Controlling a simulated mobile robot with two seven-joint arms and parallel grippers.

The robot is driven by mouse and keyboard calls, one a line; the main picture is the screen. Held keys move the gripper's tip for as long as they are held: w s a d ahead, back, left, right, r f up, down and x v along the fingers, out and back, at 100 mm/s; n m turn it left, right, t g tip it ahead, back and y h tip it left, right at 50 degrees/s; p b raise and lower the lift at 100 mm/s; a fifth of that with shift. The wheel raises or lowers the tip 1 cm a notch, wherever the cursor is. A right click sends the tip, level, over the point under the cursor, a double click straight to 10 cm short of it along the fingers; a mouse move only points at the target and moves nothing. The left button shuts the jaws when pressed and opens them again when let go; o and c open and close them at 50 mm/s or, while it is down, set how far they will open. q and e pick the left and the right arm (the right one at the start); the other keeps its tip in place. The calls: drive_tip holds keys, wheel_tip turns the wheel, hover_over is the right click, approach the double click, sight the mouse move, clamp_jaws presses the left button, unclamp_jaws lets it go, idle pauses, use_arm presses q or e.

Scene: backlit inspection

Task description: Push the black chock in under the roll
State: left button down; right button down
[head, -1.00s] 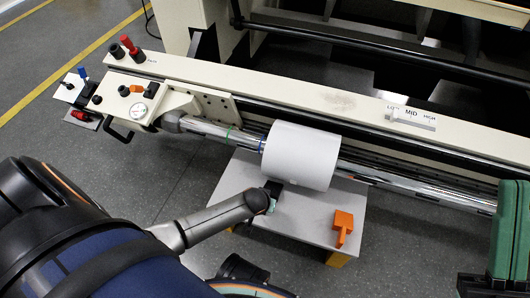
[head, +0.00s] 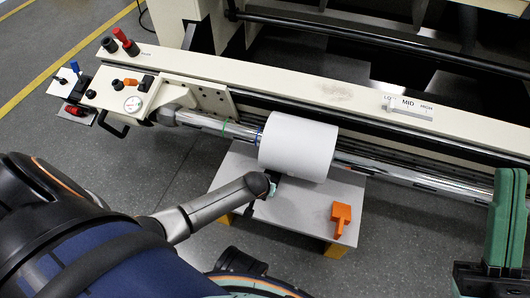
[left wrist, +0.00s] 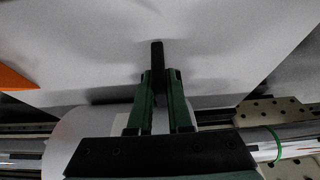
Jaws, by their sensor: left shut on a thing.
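The white roll (head: 298,148) sits on the shiny shaft above a grey-topped stand (head: 290,218). The black chock (head: 276,179) is at the roll's near lower left edge, partly hidden by the roll and my gripper. My left gripper (head: 270,186) is shut on it. In the left wrist view, the chock (left wrist: 157,62) sticks out as a dark bar beyond the green fingers (left wrist: 162,98), and the roll (left wrist: 75,135) lies behind them. I cannot tell whether chock and roll touch. My right gripper (head: 506,225) is at the right edge, away from the roll; its opening is unclear.
An orange block with a handle (head: 341,217) lies on the stand right of the chock. The machine's cream beam (head: 300,88) runs behind the shaft. A control panel (head: 122,90) with knobs and a gauge is at the left. The stand's near middle is clear.

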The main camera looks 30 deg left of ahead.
use_arm(q)
drive_tip(key=shift+w+a, duration=0.2)
drive_tip(key=shift+w, duration=0.7)
drive_tip(key=shift+w+a+r, duration=0.1)
drive_tip(key=shift+w, duration=0.15)
drive_tip(key=c, duration=0.8)
unclamp_jaws()
drive_tip(key=shift+o, duration=0.2)
drive_tip(key=shift+s, duration=0.1)
